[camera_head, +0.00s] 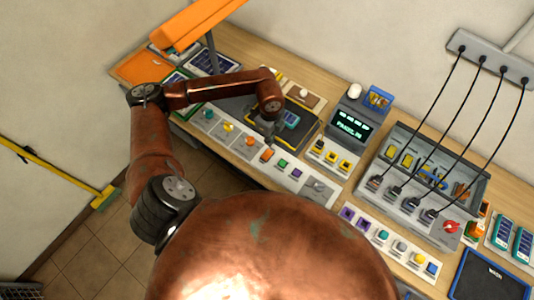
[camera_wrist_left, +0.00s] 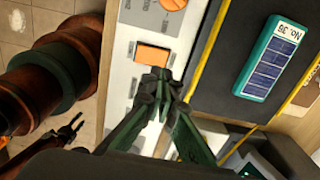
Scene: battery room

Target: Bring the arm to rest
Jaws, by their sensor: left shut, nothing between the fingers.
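My left gripper (camera_head: 268,130) is over the front control strip of the bench, at the end of the copper arm. In the left wrist view its dark green fingers (camera_wrist_left: 160,82) are closed together with nothing between them. The fingertips are just beside an orange switch (camera_wrist_left: 154,53), and contact cannot be told. That switch (camera_head: 267,154) also shows in the head view. A dark two-pronged part at the lower left of the wrist view looks like my right gripper (camera_wrist_left: 72,130); its jaw state is unclear.
A panel display (camera_head: 350,123), a grey box with cables (camera_head: 435,165) and an orange overhead lamp (camera_head: 195,22) stand nearby. Tiled floor lies left of the bench.

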